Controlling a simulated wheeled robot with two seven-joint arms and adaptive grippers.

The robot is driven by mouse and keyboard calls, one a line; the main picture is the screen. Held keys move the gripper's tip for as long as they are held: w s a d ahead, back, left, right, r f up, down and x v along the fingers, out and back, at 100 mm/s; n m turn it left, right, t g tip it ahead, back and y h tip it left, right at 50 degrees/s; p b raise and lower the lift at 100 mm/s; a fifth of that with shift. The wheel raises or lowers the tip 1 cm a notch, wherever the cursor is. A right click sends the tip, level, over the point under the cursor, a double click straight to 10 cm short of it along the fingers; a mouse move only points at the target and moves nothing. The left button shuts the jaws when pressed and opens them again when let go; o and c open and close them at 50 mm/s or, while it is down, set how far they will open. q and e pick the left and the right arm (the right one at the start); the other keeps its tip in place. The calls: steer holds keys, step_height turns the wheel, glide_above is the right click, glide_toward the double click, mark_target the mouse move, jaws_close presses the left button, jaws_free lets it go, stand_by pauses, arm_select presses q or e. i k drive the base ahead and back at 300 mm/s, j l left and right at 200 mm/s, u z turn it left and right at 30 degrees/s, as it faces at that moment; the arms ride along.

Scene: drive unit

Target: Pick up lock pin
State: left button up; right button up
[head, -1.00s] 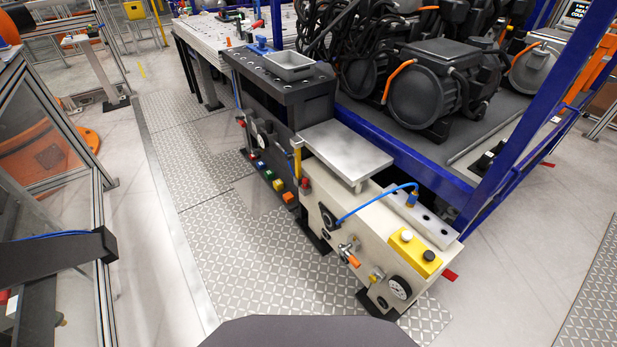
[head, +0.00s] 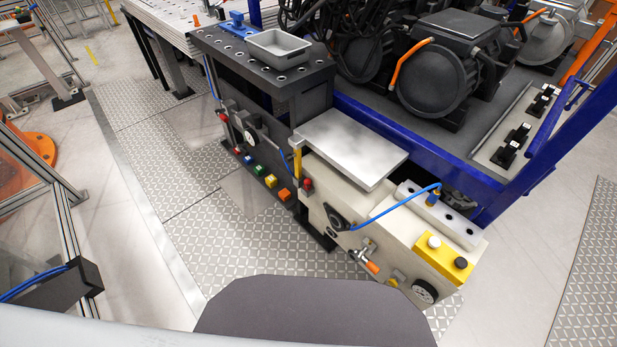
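I cannot surely tell which thing is the lock pin. A blue cord (head: 395,207) arcs from this fitting to a dark round knob (head: 337,218) on the front of the beige machine (head: 392,254). Neither of my grippers is in view. A pale grey link, probably of my own arm, crosses the bottom left edge.
A grey metal plate (head: 350,146) tops the machine's left part. A yellow button box (head: 443,256) sits at its right end. A dark bench (head: 240,60) with a grey tray (head: 279,45) stands behind left. A blue frame (head: 430,149) holds large motors (head: 440,65). Patterned floor lies in front.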

mark_target(307, 181)
steer(key=i+j+z, duration=0.15)
steer(key=j, duration=0.25)
steer(key=i+j+z, duration=0.15)
steer(key=j, duration=0.25)
steer(key=i+j+z, duration=0.15)
steer(key=i+j, duration=0.15)
steer(key=j, duration=0.15)
steer(key=i+j+z, duration=0.15)
steer(key=j, duration=0.35)
steer(key=i+j+z, duration=0.2)
steer(key=j, duration=0.25)
steer(key=j+z, duration=0.15)
steer(key=j, duration=0.35)
steer(key=i+j+z, duration=0.15)
steer(key=j, duration=0.35)
steer(key=j+z, duration=0.1)
steer(key=j, duration=0.3)
steer(key=k+j+z, duration=0.15)
steer(key=j, duration=0.25)
steer(key=j+z, duration=0.1)
steer(key=j, duration=0.3)
steer(key=k+j+z, duration=0.1)
steer(key=k+j, duration=0.15)
steer(key=j, duration=0.2)
steer(key=k+j, duration=0.25)
steer(key=j, duration=0.2)
steer(key=z, duration=0.05)
